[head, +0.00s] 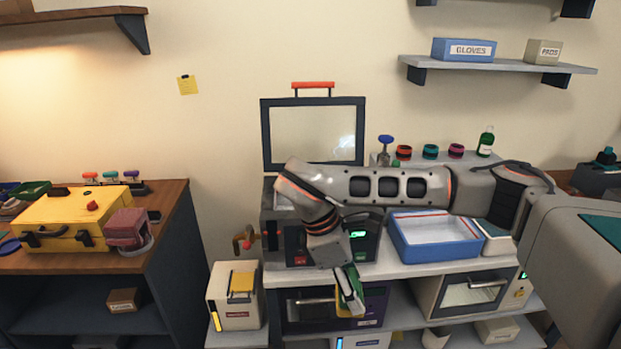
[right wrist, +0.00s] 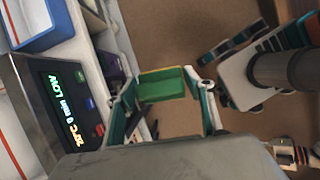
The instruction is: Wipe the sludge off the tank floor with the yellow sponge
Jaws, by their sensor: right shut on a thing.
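The yellow sponge (right wrist: 161,84) has a green face and a thin yellow edge. It sits between the fingertips of my right gripper (right wrist: 163,98), which is shut on it. In the head view the sponge (head: 355,293) hangs below the wrist, in front of the bench edge and lower than the tank's top. The dark tank (head: 291,239) has its lid (head: 313,131) raised, with a red handle. My right arm crosses in front of the tank, so its floor and any sludge are hidden. The tank's lit panel (right wrist: 72,95) shows in the wrist view.
A blue tray (head: 395,246) stands right of the tank. Jars and a green bottle (head: 486,142) stand behind it. A yellow case (head: 62,222) lies on the left bench.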

